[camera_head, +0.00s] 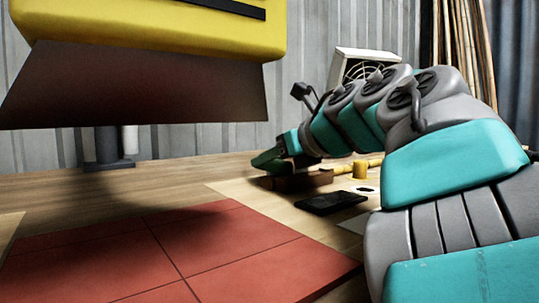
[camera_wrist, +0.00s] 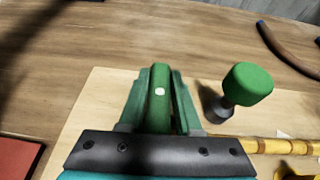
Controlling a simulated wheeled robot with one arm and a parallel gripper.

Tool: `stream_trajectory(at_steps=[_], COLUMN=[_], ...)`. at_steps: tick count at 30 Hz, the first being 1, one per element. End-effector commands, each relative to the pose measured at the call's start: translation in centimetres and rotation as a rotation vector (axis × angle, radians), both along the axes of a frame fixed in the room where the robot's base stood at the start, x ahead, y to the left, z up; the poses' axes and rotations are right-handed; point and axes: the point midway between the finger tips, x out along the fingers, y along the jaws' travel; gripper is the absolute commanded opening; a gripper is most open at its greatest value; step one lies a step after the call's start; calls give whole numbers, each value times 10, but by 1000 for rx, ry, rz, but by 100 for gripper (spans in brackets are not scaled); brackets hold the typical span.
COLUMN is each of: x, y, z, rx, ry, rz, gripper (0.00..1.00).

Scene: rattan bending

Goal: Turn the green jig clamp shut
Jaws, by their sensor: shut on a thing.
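The green jig clamp (camera_wrist: 160,112) shows in the wrist view as a rounded green bar with a white dot, pointing away from me. My gripper (camera_wrist: 160,76) is shut on it, with one dark green finger along each side. The clamp's lower end is hidden behind my gripper's dark palm plate. In the head view my gripper (camera_head: 268,160) is low over the bench at the far end of my arm, and the clamp cannot be told apart there. A green knob (camera_wrist: 247,84) on a dark stem stands apart, right of the fingers.
A pale board (camera_wrist: 95,95) lies under the clamp. A yellow jointed rod (camera_wrist: 262,146) runs right of my gripper. A dark curved rod (camera_wrist: 282,48) lies farther back. The head view shows a black slab (camera_head: 332,202), a red mat (camera_head: 170,250) and an overhanging yellow machine (camera_head: 150,28).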

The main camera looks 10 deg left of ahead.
Motion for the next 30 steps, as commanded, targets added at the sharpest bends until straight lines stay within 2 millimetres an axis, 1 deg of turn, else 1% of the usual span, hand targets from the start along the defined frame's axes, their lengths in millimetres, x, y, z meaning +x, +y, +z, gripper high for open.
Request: stream_trajectory(at_steps=[2, 6, 16, 17, 18, 24, 30], x=[1, 1, 1, 1, 1, 1, 1], y=[0, -1, -1, -1, -1, -1, -1], z=[-4, -3, -2, -2, -2, -1, 0], rx=[-9, -6, -3, -3, -3, -2, -1], ry=[8, 4, 2, 2, 2, 0, -1], rz=[-28, -56, -61, -61, -61, -60, -60], gripper=[0, 0, 0, 36, 40, 62, 62])
